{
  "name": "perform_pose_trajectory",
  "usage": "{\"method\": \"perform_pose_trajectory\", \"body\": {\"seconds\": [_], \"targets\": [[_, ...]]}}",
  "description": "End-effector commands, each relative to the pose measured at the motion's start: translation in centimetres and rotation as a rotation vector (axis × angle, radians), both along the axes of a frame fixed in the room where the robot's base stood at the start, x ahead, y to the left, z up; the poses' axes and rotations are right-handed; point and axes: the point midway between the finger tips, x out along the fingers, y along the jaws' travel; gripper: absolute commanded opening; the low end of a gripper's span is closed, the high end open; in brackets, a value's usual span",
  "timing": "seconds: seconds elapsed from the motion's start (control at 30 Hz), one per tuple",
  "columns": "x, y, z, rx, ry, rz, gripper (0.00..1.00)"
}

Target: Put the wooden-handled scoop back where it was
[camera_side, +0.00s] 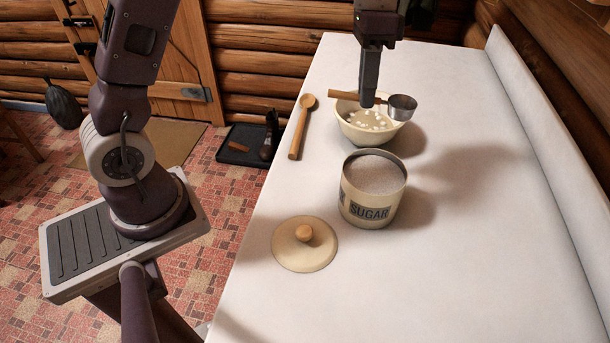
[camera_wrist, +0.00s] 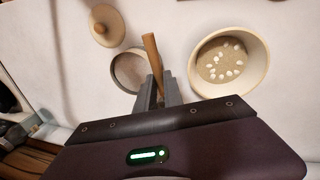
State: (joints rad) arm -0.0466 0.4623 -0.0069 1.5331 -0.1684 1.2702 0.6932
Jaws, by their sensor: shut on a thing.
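My gripper (camera_side: 368,102) is shut on the wooden handle (camera_side: 343,95) of the scoop and holds it above the cream bowl (camera_side: 364,136). The scoop's metal cup (camera_side: 402,108) is to the right, over the bowl's right rim. In the wrist view the handle (camera_wrist: 151,52) sticks out from between the fingertips (camera_wrist: 157,98); the cup is hidden there. The bowl (camera_wrist: 262,72) holds a grainy tan layer with several white bits. The open sugar canister (camera_side: 371,212), full of white sugar, stands in front of the bowl; the wrist view shows part of its rim (camera_wrist: 116,68).
The canister's round lid (camera_side: 290,250) with a wooden knob lies at the front left of the white table. A wooden spoon (camera_side: 299,130) lies near the left edge, left of the bowl. The table's right side (camera_side: 480,230) is clear.

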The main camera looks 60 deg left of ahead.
Motion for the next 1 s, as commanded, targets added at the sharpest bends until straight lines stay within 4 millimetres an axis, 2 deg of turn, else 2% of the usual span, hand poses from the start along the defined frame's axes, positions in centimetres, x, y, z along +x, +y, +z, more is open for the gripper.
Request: {"method": "perform_pose_trajectory", "body": {"seconds": [0.2,0.3,0.5,0.67,0.7,1.0], "targets": [[-2.3,3.9,0.1,-0.002,0.002,-0.806,0.0],[-3.3,5.4,0.1,-0.003,0.004,-1.124,0.0],[-4.6,7.5,0.3,-0.005,0.006,-1.543,0.0],[-5.2,8.4,0.1,-0.008,0.009,-1.744,0.0],[-5.2,8.4,-0.9,-0.011,0.011,-1.739,0.0],[-5.2,8.3,-6.0,-0.011,0.01,-1.735,0.0]]}}
